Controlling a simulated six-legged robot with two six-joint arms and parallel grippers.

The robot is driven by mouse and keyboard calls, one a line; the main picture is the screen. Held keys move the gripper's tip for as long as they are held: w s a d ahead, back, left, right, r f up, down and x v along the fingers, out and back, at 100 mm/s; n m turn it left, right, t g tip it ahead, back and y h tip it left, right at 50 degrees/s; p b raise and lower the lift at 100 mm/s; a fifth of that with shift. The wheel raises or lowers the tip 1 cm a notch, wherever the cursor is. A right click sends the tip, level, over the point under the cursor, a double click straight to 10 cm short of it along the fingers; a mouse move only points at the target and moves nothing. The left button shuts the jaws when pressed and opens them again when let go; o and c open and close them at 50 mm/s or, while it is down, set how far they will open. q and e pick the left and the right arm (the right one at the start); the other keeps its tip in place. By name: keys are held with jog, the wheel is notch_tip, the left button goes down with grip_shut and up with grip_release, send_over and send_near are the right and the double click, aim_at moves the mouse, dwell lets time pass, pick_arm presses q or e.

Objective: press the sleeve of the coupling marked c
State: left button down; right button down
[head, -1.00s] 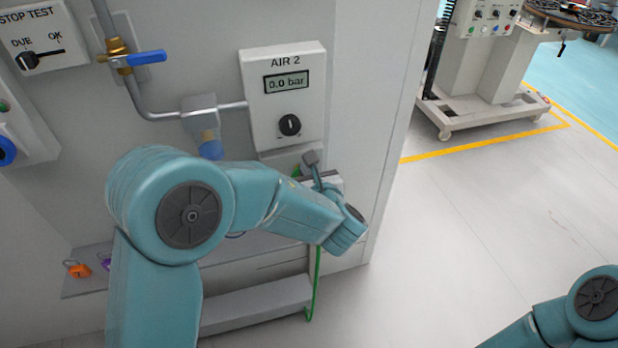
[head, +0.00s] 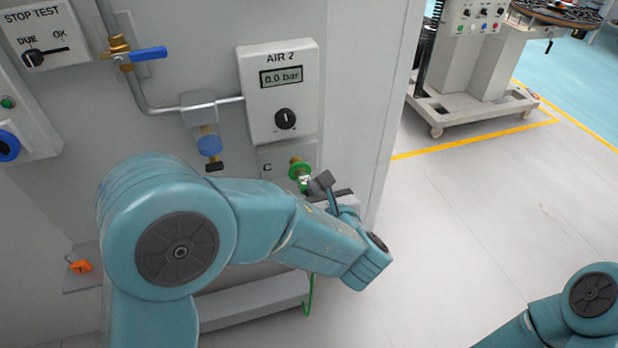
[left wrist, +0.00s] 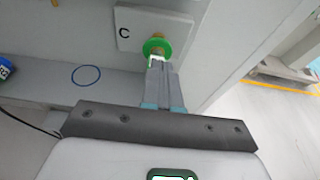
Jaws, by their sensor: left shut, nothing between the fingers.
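The coupling marked c (head: 299,167) sticks out of a small plate lettered C (head: 268,168), below the AIR 2 box. It has a brass body and a green sleeve. In the left wrist view the green sleeve (left wrist: 157,47) is a round flange in front of the plate (left wrist: 126,32). My left gripper (left wrist: 158,63) is shut and empty, its fingertips at the lower edge of the sleeve; I cannot tell whether they touch it. In the head view my left arm hides most of the gripper. My right gripper is out of view.
The AIR 2 box (head: 280,92) reads 0.0 bar. A blue-handled valve (head: 147,54) and a blue filter bowl (head: 209,145) are to its left. A green hose (head: 309,290) hangs below. An orange padlock (head: 80,266) lies on a ledge. Open floor (head: 480,210) is at right.

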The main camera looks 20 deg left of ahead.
pick_arm(q)
jog(key=v, duration=0.3)
jog(key=shift+s+d, duration=0.25)
jog(key=shift+s, duration=0.05)
dwell(0.6)
